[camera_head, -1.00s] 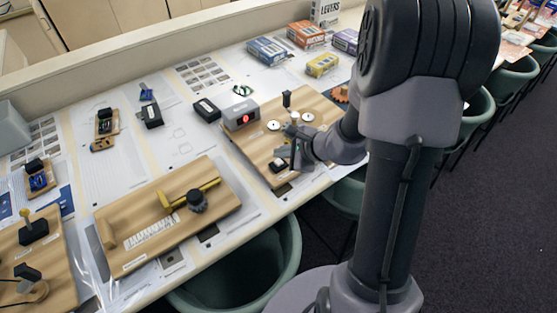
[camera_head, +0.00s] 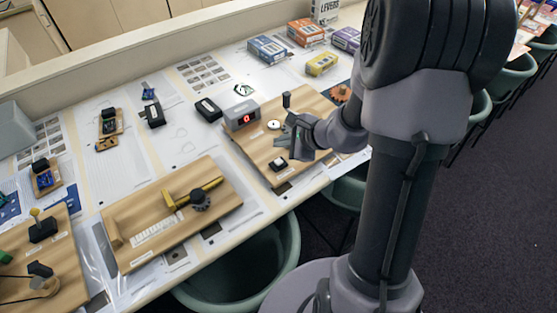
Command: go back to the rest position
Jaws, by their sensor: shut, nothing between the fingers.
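My gripper (camera_head: 282,142) is at the end of my arm, over the wooden board (camera_head: 261,159) near the middle of the table. Its fingers are shut with nothing seen between them. The board carries a grey box with a red display (camera_head: 242,114), a white disc (camera_head: 273,124), a black upright post (camera_head: 287,100) and a small black switch (camera_head: 279,164). My gripper and forearm hide part of the board's right side.
Another board (camera_head: 133,214) with a yellow bar (camera_head: 194,194) and black knob lies to the left. Coloured boxes (camera_head: 267,49) stand at the back. Green chairs (camera_head: 242,264) are tucked along the front edge.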

